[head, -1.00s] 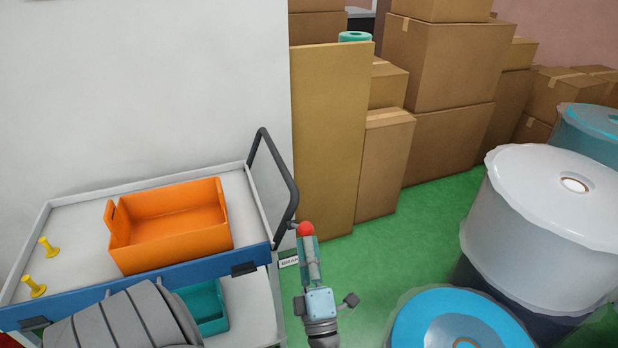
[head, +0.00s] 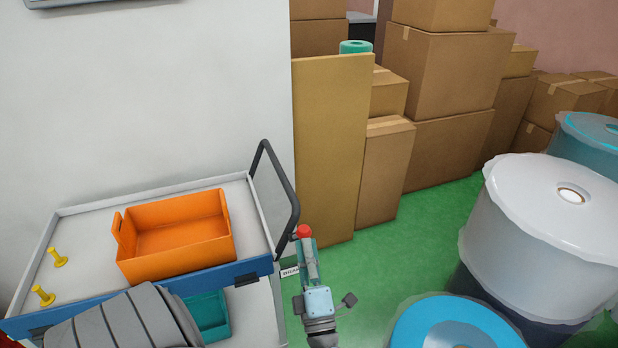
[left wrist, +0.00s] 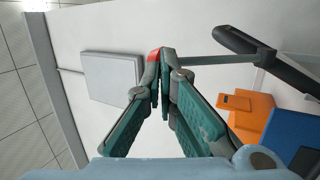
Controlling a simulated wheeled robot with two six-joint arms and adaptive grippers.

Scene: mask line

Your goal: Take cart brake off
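The cart (head: 60,222) stands at the left, with a bent dark handle (head: 291,190) at its right end. A brake lever with a red knob (head: 304,230) sticks out by the handle, above a small white label (head: 290,272) that seems to read BRAKE. My left gripper (head: 307,242) is at the knob, its fingers closed together around it. In the left wrist view, the fingertips (left wrist: 160,62) meet with red (left wrist: 154,55) showing between them, and a grey rod (left wrist: 205,63) runs right from there. The fingers partly hide the knob. My right gripper is not in view.
An orange bin (head: 185,262) and two yellow pegs (head: 57,258) are on the cart's top; a teal bin (head: 210,318) sits below. Wrapped rolls (head: 545,220) stand at the right, stacked cardboard boxes (head: 450,75) behind. Green floor (head: 420,225) is clear between.

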